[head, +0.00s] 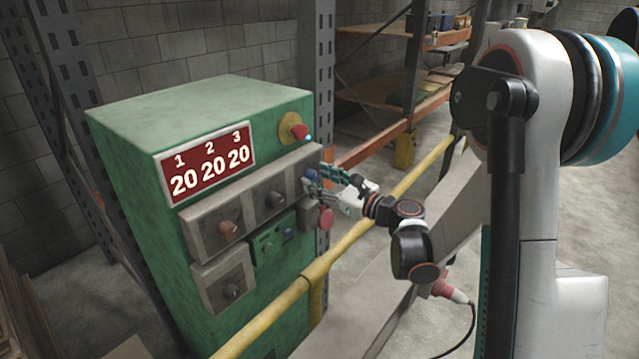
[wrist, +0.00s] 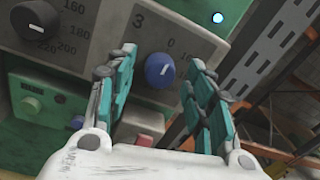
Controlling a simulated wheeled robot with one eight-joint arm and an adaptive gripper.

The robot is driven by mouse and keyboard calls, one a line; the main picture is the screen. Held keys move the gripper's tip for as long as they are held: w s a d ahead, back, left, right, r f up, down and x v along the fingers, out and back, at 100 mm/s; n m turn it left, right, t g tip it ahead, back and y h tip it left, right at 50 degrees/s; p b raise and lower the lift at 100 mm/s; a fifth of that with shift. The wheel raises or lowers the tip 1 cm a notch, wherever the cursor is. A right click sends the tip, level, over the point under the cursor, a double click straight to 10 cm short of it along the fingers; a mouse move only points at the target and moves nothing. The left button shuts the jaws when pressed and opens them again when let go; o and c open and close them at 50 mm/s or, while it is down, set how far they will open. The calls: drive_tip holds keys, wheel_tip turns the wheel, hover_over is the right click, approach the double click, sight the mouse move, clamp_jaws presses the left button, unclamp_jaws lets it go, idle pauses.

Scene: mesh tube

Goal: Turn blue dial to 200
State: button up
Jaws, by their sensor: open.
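The blue dial (wrist: 160,72) is a round knob with a white mark, on the grey panel marked 3 in the wrist view. In the head view the blue dial (head: 312,176) is at the panel's right end, partly hidden by my gripper. My gripper (head: 314,184) is at the dial in the head view. In the wrist view my gripper (wrist: 158,80) is open, with one teal finger on each side of the dial; I cannot tell whether they touch it. The red display (head: 207,163) reads 20 under 1, 2 and 3.
An orange-brown dial (head: 229,228) and a black dial (head: 276,199) sit left of the blue one. A red button (head: 299,131) is above and another red button (head: 326,218) is below. A yellow rail (head: 345,243) runs in front of the green cabinet (head: 130,150).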

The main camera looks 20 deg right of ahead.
drive_tip(key=shift+w+a, duration=0.15)
drive_tip(key=shift+w, duration=0.05)
drive_tip(key=c, duration=1.1)
drive_tip(key=shift+o, duration=0.2)
